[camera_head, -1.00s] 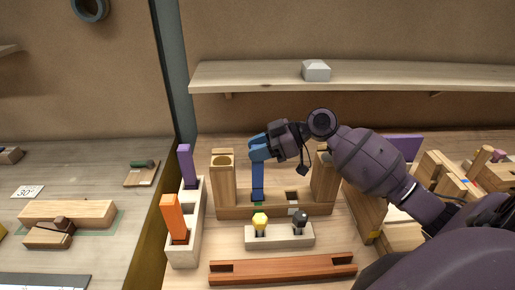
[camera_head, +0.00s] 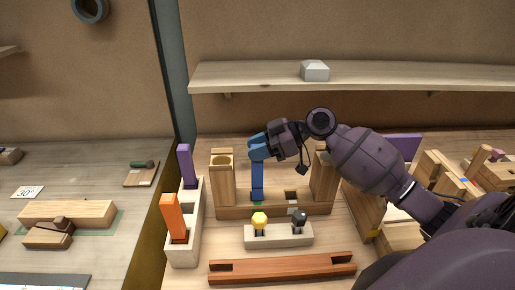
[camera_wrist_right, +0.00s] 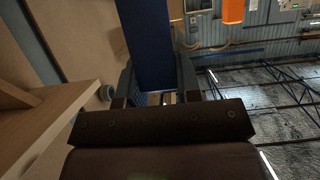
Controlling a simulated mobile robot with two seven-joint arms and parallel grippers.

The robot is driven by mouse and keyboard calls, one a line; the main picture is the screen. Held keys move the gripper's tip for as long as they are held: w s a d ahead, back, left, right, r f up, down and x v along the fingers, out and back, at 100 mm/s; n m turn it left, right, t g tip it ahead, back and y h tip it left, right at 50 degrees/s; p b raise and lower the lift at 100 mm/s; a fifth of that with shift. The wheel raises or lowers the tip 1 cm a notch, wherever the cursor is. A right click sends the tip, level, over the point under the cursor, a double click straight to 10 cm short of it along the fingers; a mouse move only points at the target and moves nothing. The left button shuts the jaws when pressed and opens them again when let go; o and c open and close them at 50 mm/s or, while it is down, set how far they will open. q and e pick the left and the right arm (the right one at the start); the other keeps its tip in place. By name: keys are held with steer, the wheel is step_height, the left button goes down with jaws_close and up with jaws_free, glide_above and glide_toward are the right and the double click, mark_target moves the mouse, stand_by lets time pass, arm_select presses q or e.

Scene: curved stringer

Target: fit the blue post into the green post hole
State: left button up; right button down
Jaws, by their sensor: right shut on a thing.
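The blue post (camera_head: 257,178) stands upright, its lower end at the green post hole (camera_head: 257,203) in the wooden base. A little green shows at its foot; I cannot tell how deep it sits. My right gripper (camera_head: 257,148) is shut on the post's upper end, coming in from the right. In the right wrist view the blue post (camera_wrist_right: 150,45) lies between the two fingers. My left gripper is not in view.
The wooden base (camera_head: 230,211) carries upright blocks left (camera_head: 221,180) and right (camera_head: 323,185). A pale rack (camera_head: 187,248) with purple and orange posts stands left. A pale block (camera_head: 290,238) with yellow and black knobs and a reddish beam (camera_head: 285,270) lie in front.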

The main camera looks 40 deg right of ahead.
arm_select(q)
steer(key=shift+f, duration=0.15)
arm_select(e)
steer(key=shift+w+d, duration=0.2)
steer(key=shift+w, duration=0.1)
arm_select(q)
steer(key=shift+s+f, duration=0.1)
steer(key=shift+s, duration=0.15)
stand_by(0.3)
